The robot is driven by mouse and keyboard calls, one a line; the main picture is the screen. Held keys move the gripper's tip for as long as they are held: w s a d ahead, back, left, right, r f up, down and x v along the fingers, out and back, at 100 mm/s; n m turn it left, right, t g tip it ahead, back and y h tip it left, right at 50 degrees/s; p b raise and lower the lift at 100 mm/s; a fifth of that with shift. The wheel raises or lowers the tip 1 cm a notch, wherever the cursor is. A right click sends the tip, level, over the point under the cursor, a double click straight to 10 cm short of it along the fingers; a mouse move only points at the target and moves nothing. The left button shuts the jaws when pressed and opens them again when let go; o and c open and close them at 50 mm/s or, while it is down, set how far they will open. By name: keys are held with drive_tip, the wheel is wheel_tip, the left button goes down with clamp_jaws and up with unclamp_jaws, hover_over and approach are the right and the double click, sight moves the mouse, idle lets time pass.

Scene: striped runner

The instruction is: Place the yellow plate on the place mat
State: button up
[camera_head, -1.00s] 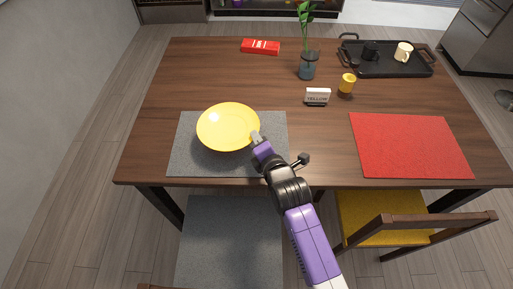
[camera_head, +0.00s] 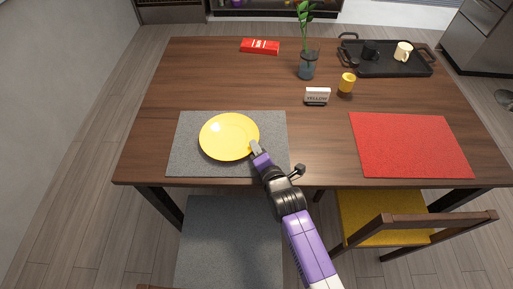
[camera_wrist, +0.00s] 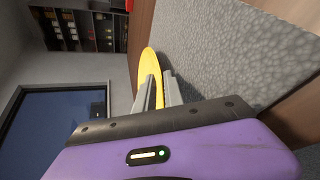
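The yellow plate (camera_head: 228,136) is over the left part of the grey place mat (camera_head: 188,164), within its outline in the head view. It looks level and very low; I cannot tell whether it fully touches the mat. My gripper (camera_head: 256,148) is at the plate's lower right rim. In the wrist view the plate (camera_wrist: 149,66) is seen edge-on, with its rim between the two fingers of my gripper (camera_wrist: 159,92). The grey mat (camera_wrist: 225,50) lies close beside it there.
A red mat (camera_head: 410,146) lies at the right of the table. A "YELLOW" sign (camera_head: 317,96), a yellow cup (camera_head: 347,83), a vase with a plant (camera_head: 307,68), a red box (camera_head: 260,47) and a black tray (camera_head: 385,70) stand farther back. The table's middle is clear.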

drive_tip(key=v, duration=1.2)
drive_tip(key=shift+r, duration=0.15)
drive_tip(key=s+d+m+h, duration=0.1)
drive_tip(key=s+d+m, duration=0.3)
drive_tip(key=s, duration=0.3)
drive_tip(key=s+d+r+m+h, duration=0.1)
drive_tip(key=s+d+m, duration=0.2)
drive_tip(key=s+m, duration=0.25)
drive_tip(key=s+d+m, duration=0.3)
drive_tip(key=s+d, duration=0.1)
drive_tip(key=s, duration=0.3)
drive_tip(key=s+d+r+m+h, duration=0.1)
drive_tip(key=s+d+r+m, duration=0.1)
drive_tip(key=s+r+m, duration=0.4)
drive_tip(key=s+d+r+m+t+h, duration=0.1)
drive_tip(key=s+d+r+m, duration=0.1)
drive_tip(key=s+r+m, duration=0.4)
drive_tip(key=s+m, duration=0.1)
drive_tip(key=s, duration=0.1)
drive_tip(key=shift+s+d+r, duration=0.25)
drive_tip(key=shift+s+d, duration=0.05)
drive_tip(key=shift+s, duration=0.1)
